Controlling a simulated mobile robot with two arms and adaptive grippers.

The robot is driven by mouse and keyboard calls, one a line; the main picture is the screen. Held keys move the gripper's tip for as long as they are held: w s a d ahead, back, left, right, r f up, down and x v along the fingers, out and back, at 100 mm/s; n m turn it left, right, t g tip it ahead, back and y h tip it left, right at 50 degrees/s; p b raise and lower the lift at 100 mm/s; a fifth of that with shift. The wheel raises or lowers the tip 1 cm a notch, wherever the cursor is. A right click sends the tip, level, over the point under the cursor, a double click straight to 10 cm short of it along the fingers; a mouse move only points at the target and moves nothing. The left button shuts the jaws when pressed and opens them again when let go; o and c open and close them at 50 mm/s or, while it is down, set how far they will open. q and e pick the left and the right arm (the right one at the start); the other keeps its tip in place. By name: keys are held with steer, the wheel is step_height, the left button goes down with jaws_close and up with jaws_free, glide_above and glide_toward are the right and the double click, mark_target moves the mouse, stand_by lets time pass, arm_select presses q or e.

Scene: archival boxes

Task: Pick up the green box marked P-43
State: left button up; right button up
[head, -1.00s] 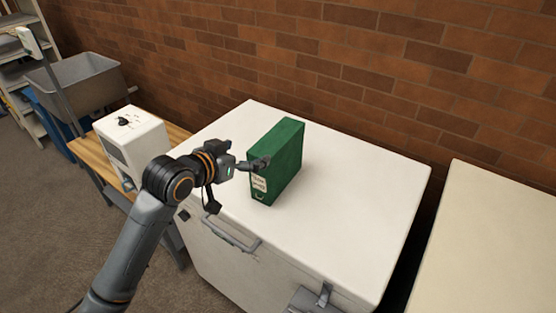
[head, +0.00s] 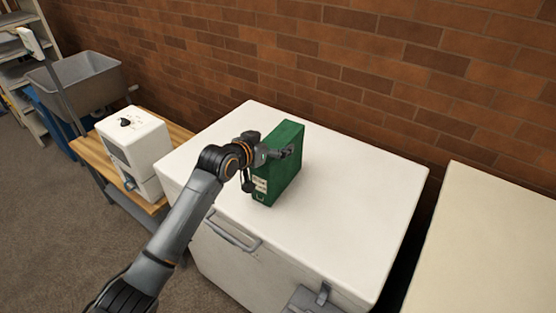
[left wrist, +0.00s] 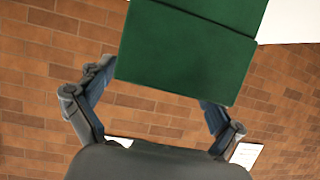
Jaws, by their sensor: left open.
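The green box (head: 284,175) stands upright on the white chest's top, with a pale label on its narrow front face; the writing is too small to read. My left gripper (head: 287,152) reaches across the box's upper part from the left in the head view. In the left wrist view the green box (left wrist: 187,50) fills the upper middle. The spread fingers of my left gripper (left wrist: 160,97) show at either side of its lower part. The box hides part of the right-hand finger; I cannot tell whether either finger touches it. My right gripper is not in view.
The white chest (head: 350,190) has clear room right of the box. A brick wall (head: 400,70) runs behind. A white dispenser (head: 133,150) stands on a wooden table at left. A cream surface (head: 490,250) lies at right across a dark gap.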

arm_select(q)
steer(key=shift+x, duration=1)
steer(key=shift+s, duration=0.1)
steer(key=c, duration=1.9)
steer(key=shift+r, duration=0.1)
